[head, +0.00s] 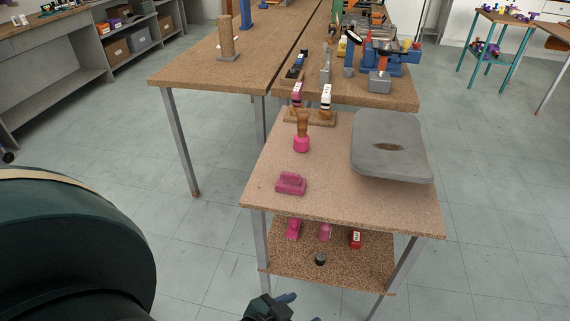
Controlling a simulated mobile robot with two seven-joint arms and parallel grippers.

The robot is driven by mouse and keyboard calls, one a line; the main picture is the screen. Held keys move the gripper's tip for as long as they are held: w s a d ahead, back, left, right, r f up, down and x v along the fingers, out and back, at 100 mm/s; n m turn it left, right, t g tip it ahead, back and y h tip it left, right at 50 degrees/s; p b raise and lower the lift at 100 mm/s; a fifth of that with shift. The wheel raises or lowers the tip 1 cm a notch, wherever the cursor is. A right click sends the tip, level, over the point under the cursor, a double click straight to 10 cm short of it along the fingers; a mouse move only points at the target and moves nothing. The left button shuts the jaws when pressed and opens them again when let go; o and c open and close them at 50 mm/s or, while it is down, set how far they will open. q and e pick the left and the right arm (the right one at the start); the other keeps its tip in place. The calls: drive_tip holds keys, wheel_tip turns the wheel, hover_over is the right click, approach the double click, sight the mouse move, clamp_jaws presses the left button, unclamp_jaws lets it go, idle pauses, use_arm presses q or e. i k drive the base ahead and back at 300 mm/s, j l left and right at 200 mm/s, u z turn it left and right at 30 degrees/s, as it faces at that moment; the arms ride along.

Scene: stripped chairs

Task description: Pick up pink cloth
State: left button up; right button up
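A small pink folded thing (291,183), which looks like the pink cloth, lies on the near left part of the small table's top (340,205). My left gripper (301,307) is at the bottom edge of the head view, below and in front of the table, and partly cut off. Its two bluish fingertips show apart, with nothing seen between them. It is well away from the cloth. My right gripper is not in view.
A grey chair seat panel (391,135) lies at the tabletop's right. A pink-based wooden-handled tool (301,143) and two bottles stand behind the cloth. The lower shelf (340,262) holds pink items, a red box (355,239) and a black-topped jar (320,259). Larger workbenches stand behind.

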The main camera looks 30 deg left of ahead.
sight(291, 183)
drive_tip(key=u, duration=1)
